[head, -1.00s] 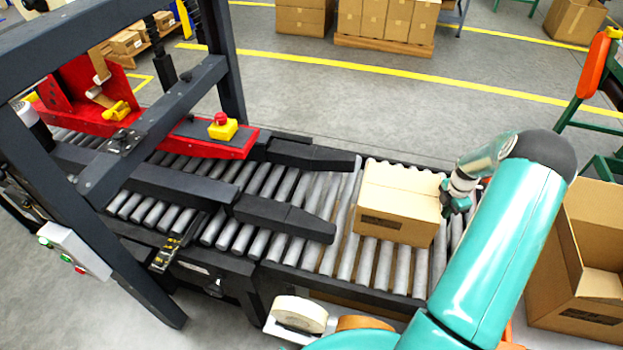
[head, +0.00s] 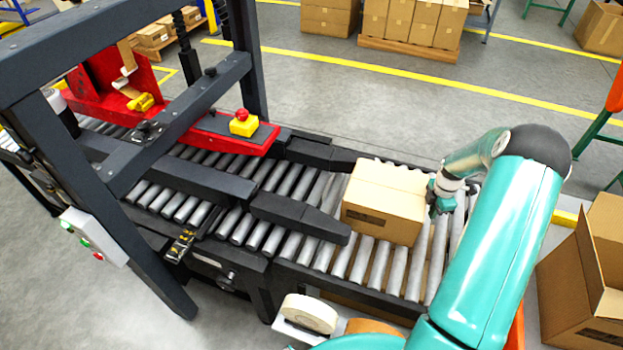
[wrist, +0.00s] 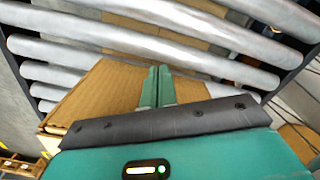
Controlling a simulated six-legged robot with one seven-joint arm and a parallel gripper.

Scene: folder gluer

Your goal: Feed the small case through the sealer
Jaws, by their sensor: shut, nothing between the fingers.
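The small case (head: 385,203) is a closed brown cardboard box standing on the infeed rollers, just right of the sealer's guide rails (head: 300,215). The sealer is a dark frame with a red head (head: 215,135) over the roller bed. My gripper (head: 437,197) is at the right side of the case, against it or very close; contact cannot be told. In the wrist view my gripper (wrist: 158,85) has its two green fingers together with nothing between them, and the brown cardboard of the case (wrist: 100,92) lies beside them.
A yellow and red stop button (head: 243,122) sits on the red head. A control box (head: 90,237) hangs on the near post. A tape roll (head: 308,312) lies at the near side. An open carton (head: 585,270) stands at the right. Rollers right of the case are bare.

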